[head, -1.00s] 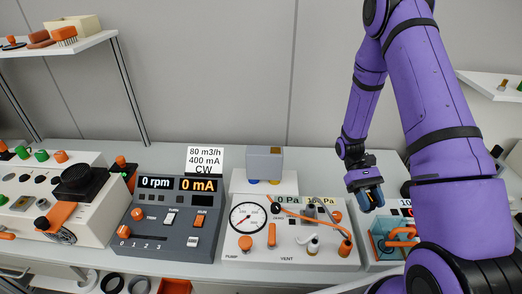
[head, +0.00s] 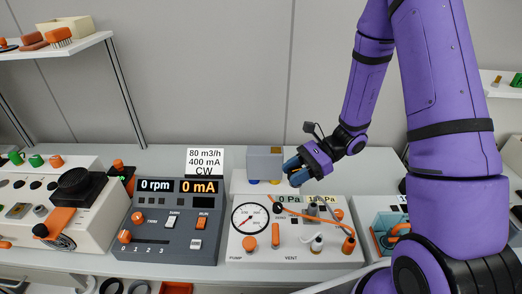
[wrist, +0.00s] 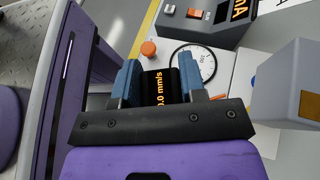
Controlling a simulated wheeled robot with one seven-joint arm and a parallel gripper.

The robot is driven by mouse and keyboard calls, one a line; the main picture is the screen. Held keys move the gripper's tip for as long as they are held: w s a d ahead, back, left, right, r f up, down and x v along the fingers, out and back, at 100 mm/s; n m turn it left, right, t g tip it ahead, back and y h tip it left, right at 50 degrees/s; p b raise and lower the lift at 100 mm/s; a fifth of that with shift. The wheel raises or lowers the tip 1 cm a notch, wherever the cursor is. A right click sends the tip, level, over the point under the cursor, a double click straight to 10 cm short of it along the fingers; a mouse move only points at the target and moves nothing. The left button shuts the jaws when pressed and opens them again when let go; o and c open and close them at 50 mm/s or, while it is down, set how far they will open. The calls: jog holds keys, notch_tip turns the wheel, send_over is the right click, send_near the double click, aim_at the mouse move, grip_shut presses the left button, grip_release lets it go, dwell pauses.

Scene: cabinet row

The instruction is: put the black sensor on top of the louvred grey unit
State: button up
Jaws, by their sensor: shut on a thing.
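My gripper (head: 294,172) is shut on the black sensor (wrist: 159,88), a small block with an orange "0.0 mm/s" display, in the wrist view. The sensor sits between the two blue fingers; in the head view I cannot make it out. A grey box-shaped unit (head: 265,162) stands at the back on a white block. It also shows at the right of the wrist view (wrist: 290,85). I cannot make out louvres on it. My gripper is just right of this grey unit, apart from it in the wrist view.
The white pump panel (head: 290,244) with a dial, knobs and hoses lies below my gripper. A dark grey console (head: 168,222) with a white sign (head: 205,161) stands to its left. A teal-fronted unit (head: 389,232) is at right. The wall is close behind.

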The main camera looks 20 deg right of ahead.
jog(key=w+a+r+m+t, duration=0.1)
jog(key=w+r+m+t, duration=0.1)
jog(key=w+m+t, duration=0.15)
jog(key=m+t, duration=0.1)
jog(key=t, duration=0.1)
send_over(262, 150)
jog(key=shift+f, duration=2.2)
jog(key=shift+f+h, duration=0.15)
jog(key=shift+h, duration=0.15)
jog(key=o, duration=1)
